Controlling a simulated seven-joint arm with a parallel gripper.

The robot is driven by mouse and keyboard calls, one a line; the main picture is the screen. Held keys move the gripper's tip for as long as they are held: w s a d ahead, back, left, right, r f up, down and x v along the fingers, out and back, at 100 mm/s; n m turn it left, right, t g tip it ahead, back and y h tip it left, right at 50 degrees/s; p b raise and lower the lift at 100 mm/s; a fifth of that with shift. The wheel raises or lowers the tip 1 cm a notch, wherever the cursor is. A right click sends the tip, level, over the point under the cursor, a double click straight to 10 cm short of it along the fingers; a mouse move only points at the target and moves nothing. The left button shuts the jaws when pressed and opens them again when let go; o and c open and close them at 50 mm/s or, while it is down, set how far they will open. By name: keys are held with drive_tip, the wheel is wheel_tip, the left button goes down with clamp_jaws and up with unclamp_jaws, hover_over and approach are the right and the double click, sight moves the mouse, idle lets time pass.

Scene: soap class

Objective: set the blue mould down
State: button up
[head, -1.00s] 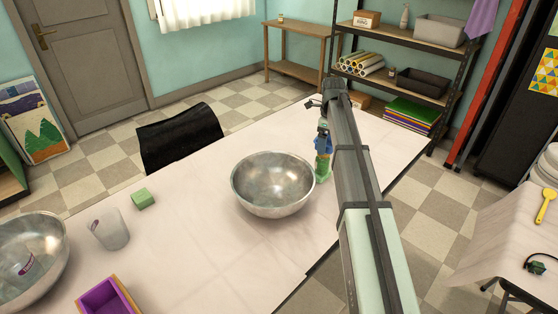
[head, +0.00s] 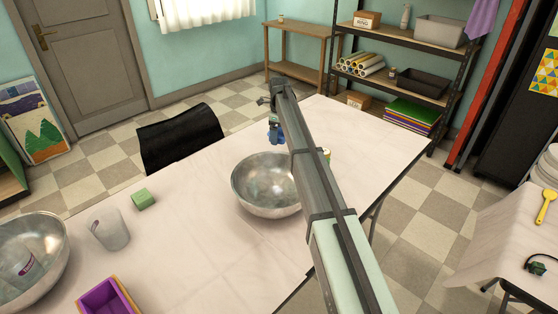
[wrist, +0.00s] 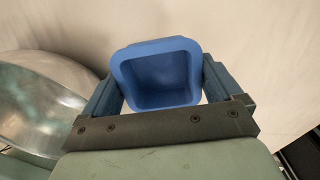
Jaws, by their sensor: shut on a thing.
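The blue mould (wrist: 158,75) is a rounded square cup, seen in the wrist view between the two fingers of my gripper (wrist: 160,92). Its hollow faces the wrist camera. My gripper is shut on it. In the head view my gripper (head: 276,132) shows as a small blue patch just beyond the metal bowl's far rim, above the white table (head: 215,260). The mould is hard to tell apart from the fingers there. Whether it touches the table I cannot tell.
The metal bowl (head: 258,186) stands close to my gripper, partly behind my arm. A small green and yellow item (head: 326,155) peeks out right of my arm. A green block (head: 143,199), a clear beaker (head: 108,229), a purple mould (head: 107,298) and another bowl (head: 40,240) stand left. The table's far right is clear.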

drive_tip(key=shift+f, duration=5.2)
drive_tip(key=shift+f, duration=0.15)
drive_tip(key=o, duration=0.7)
wheel_tip(320, 180, up, 12)
drive_tip(key=shift+r, duration=0.15)
